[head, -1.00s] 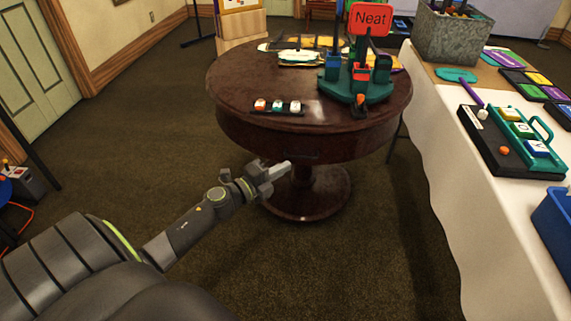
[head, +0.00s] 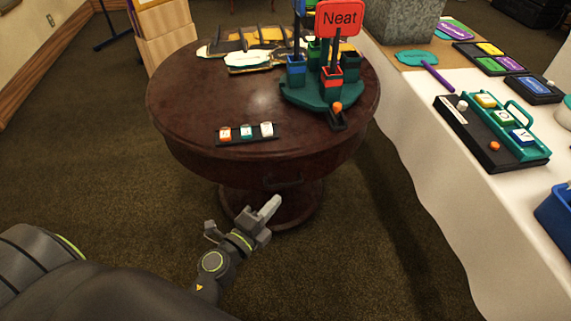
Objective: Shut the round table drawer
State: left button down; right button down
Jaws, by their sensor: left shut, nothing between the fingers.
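The round table (head: 190,100) is dark reddish wood on a central pedestal with a round base. Its drawer front (head: 305,168) is in the curved apron on the side facing me, with a small dark handle (head: 284,183). The drawer front looks about in line with the apron; I cannot tell whether a small gap is left. My left gripper (head: 271,203) is shut and empty. It shows just below the handle in the picture, its fingers pointing up and to the right; contact is not clear. My right gripper is not in view.
The carpet (head: 110,170) on the left is clear.

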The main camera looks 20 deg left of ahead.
pick_arm(q)
send_near(298, 161)
jog(key=d, duration=0.1)
jog(key=w+d, duration=0.1)
jog(key=d, duration=0.1)
jog(key=shift+w+d, duration=0.15)
jog(key=shift+w, duration=0.2)
jog(key=w, duration=0.1)
jog(key=w+a, duration=0.1)
jog(key=w, duration=0.1)
jog(key=shift+a+f, duration=0.15)
jog(key=shift+a, duration=0.1)
jog(key=shift+w+a, duration=0.35)
jog(key=shift+w, duration=0.15)
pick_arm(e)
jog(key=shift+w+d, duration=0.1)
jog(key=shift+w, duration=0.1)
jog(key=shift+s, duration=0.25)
